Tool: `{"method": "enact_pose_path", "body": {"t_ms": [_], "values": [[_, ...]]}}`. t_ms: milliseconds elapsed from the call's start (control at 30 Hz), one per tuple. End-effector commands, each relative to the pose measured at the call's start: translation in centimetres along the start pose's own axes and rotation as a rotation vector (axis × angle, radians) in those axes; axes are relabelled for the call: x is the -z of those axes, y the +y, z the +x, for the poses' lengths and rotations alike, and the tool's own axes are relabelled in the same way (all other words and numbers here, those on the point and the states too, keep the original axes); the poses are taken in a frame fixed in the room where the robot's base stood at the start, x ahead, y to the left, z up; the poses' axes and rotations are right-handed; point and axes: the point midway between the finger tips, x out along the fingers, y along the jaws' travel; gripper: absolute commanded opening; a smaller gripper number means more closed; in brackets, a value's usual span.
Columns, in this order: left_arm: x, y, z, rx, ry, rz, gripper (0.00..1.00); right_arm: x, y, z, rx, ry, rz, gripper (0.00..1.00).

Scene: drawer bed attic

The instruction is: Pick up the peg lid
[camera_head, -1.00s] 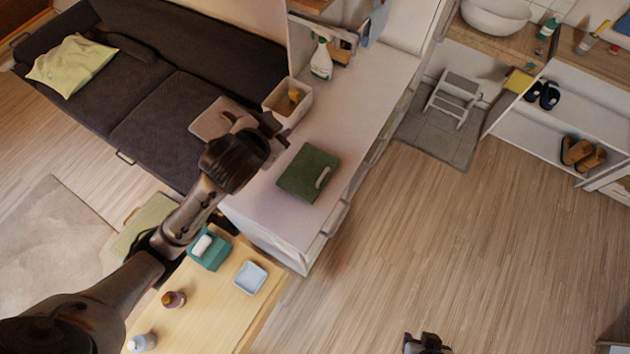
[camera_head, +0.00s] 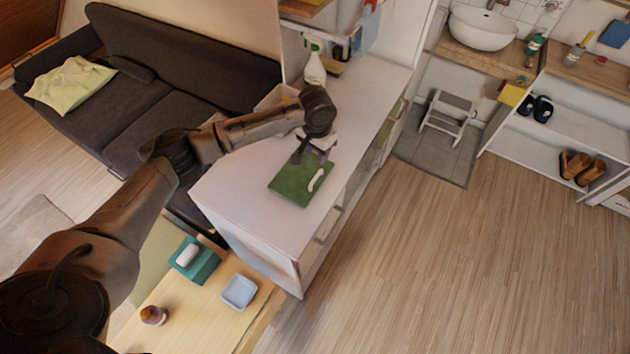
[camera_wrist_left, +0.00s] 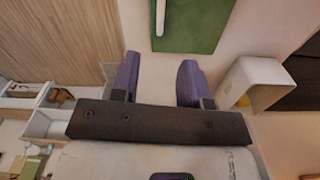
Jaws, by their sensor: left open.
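The peg lid (camera_head: 292,184), taken to be the green rectangular piece with a white bar handle (camera_head: 316,180), lies on the white cabinet top. In the left wrist view the green lid (camera_wrist_left: 207,24) shows at the top edge, partly cut off, with its white handle on its left side. My left gripper (camera_head: 312,157) is over the cabinet at the lid's far edge. Its purple fingers (camera_wrist_left: 160,72) are apart with nothing between them, and they point toward the lid. The height of the fingers above the cabinet is hard to tell. My right gripper is not visible.
A white bin (camera_head: 272,98) stands behind my left forearm, partly hidden. A spray bottle (camera_head: 314,62) stands at the cabinet's far end. The white cabinet top (camera_head: 235,205) is clear in front of the lid. A wooden table (camera_head: 205,315) with a blue tray (camera_head: 239,292) is nearer.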

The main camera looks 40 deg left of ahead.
Motion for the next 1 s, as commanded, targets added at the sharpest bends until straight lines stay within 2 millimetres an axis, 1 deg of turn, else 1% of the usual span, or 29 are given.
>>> {"method": "enact_pose_path", "body": {"t_ms": [100,167,267,500,600,700,933,1000], "values": [[-0.2,0.1,0.0,-0.002,-0.008,-0.087,0.41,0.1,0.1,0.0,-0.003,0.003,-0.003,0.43],[-0.2,0.1,0.2,-0.002,-0.008,-0.112,0.41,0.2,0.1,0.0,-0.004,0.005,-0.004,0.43],[-0.2,0.1,1.3,-0.002,-0.009,-0.132,0.41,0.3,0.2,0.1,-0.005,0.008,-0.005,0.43],[-0.2,0.1,5.5,0.0,-0.007,-0.135,0.41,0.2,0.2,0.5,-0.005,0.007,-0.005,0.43],[-0.2,0.2,6.8,-0.001,-0.006,-0.133,0.41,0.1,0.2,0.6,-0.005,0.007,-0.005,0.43],[-0.2,0.2,7.8,-0.001,-0.006,-0.132,0.41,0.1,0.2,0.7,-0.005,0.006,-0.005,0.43],[-0.1,0.2,8.8,-0.001,-0.005,-0.132,0.41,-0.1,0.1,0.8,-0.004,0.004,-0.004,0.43],[-0.2,0.2,9.5,0.0,-0.006,-0.132,0.41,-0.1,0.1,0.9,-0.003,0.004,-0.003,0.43]]}}
